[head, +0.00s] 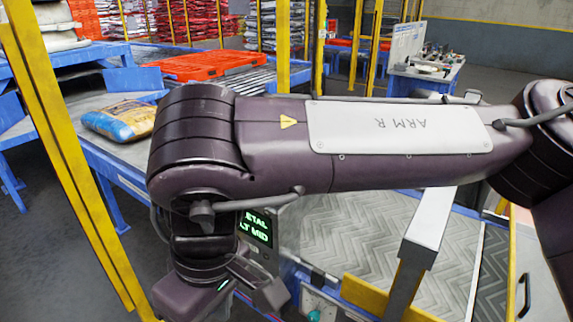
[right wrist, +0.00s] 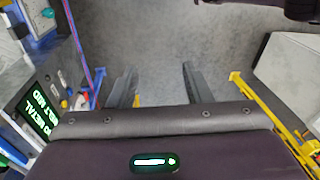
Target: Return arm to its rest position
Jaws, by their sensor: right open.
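My right arm, marked ARM R (head: 400,125), stretches across the head view from the right edge, bends at the left and hangs down. My right gripper (right wrist: 158,84) shows two spread fingers in the right wrist view, with nothing between them and grey floor beyond. In the head view the end of this arm is low, beside a dark display with green text (head: 256,228); the fingers are hard to make out there. The display also shows at the left of the right wrist view (right wrist: 38,115). My left gripper is not in view.
A blue and yellow sack (head: 120,119) lies on a blue-framed table at the left. Yellow posts (head: 75,160) stand near the arm. Orange pallets (head: 205,64) and stacked red sacks are behind. A grey patterned surface (head: 350,235) lies below the arm, with a white-topped rail beside it.

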